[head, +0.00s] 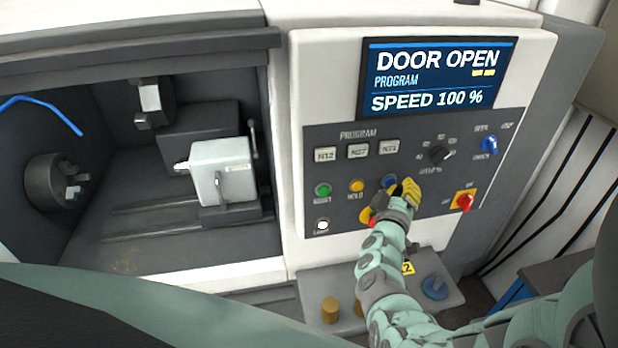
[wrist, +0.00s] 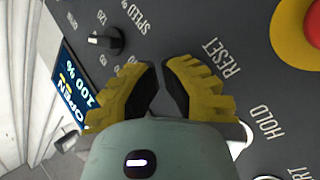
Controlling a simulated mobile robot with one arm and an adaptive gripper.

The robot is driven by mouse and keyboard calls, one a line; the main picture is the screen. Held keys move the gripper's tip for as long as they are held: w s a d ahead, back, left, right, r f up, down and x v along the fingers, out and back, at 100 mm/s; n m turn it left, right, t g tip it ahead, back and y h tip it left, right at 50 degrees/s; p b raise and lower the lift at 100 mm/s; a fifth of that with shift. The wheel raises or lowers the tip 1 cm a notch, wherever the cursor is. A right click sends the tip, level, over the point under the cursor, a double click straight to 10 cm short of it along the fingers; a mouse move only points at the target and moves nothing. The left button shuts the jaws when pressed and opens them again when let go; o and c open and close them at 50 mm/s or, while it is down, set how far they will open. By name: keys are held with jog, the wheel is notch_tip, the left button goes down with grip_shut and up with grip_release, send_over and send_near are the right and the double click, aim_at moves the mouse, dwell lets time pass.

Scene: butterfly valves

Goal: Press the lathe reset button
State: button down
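The lathe control panel (head: 330,150) carries a row of buttons. The blue button (head: 390,181) at the right of this row shows only partly in the head view, beside the yellow fingers of my gripper (head: 407,187). In the wrist view the RESET label (wrist: 222,58) shows just right of my gripper (wrist: 160,66); the button itself is hidden behind the fingers. The two fingertips are drawn nearly together, with nothing visible between them. They are over the panel; I cannot tell whether they touch it.
A red emergency stop (wrist: 312,22) on yellow sits near the RESET label. The green start button (head: 323,189) and orange hold button (head: 357,185) are left. The screen (head: 435,75) reads DOOR OPEN.

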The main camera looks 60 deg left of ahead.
jog(key=shift+d, duration=0.15)
jog(key=shift+s+d+p, duration=0.25)
jog(key=shift+s+d, duration=0.05)
jog(key=shift+d, duration=0.45)
jog(key=shift+s+d+p, duration=0.25)
jog(key=shift+s+d, duration=0.1)
jog(key=shift+d, duration=0.45)
jog(key=shift+s+d+p, duration=0.25)
jog(key=shift+s+d, duration=0.05)
jog(key=shift+d, duration=0.45)
